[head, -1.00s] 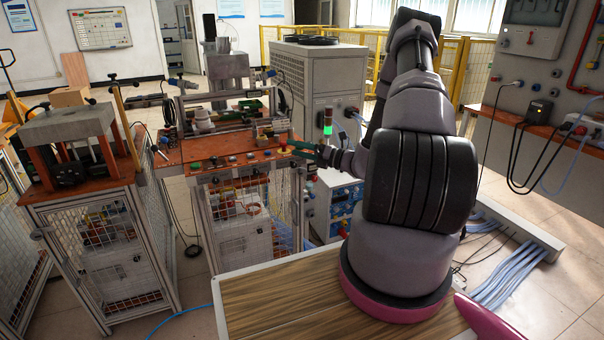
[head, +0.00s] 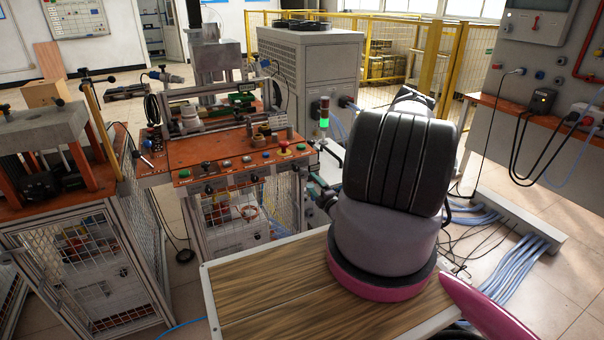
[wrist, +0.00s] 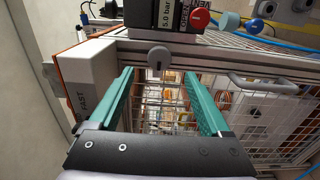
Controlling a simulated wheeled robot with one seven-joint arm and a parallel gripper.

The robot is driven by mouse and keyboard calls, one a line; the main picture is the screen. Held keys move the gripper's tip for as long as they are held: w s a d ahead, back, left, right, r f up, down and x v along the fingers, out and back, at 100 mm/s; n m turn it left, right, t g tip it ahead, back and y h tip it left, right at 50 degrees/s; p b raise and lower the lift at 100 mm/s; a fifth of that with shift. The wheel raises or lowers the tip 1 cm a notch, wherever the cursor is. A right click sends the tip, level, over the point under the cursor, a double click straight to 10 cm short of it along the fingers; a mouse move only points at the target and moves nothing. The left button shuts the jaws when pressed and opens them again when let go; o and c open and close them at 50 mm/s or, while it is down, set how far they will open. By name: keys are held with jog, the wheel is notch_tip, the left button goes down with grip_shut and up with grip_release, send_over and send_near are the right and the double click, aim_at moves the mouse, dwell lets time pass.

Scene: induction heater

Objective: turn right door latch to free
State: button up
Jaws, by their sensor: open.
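The induction heater bench (head: 215,150) stands ahead of me, with a mesh-fronted cabinet (head: 240,218) under its orange top. In the wrist view a round grey knob with a dark slot, which looks like the door latch (wrist: 159,57), sits on the cabinet frame above a mesh door (wrist: 165,100). My gripper (wrist: 157,73) is open, its two green fingers either side of the latch in the picture and nothing between them. I cannot tell whether they reach its depth. In the head view my gripper (head: 316,190) is low near the cabinet's right front corner, partly hidden by my arm.
A grey bar handle (wrist: 265,85) sits right of the latch in the wrist view. A panel with a red knob (wrist: 199,19) is above. A white box with orange edges (wrist: 85,85) is close on the left. A press stand (head: 62,165) is left of the bench.

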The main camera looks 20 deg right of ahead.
aim_at(305, 175)
jog(key=w, duration=0.9)
jog(key=shift+a, duration=0.15)
grip_shut()
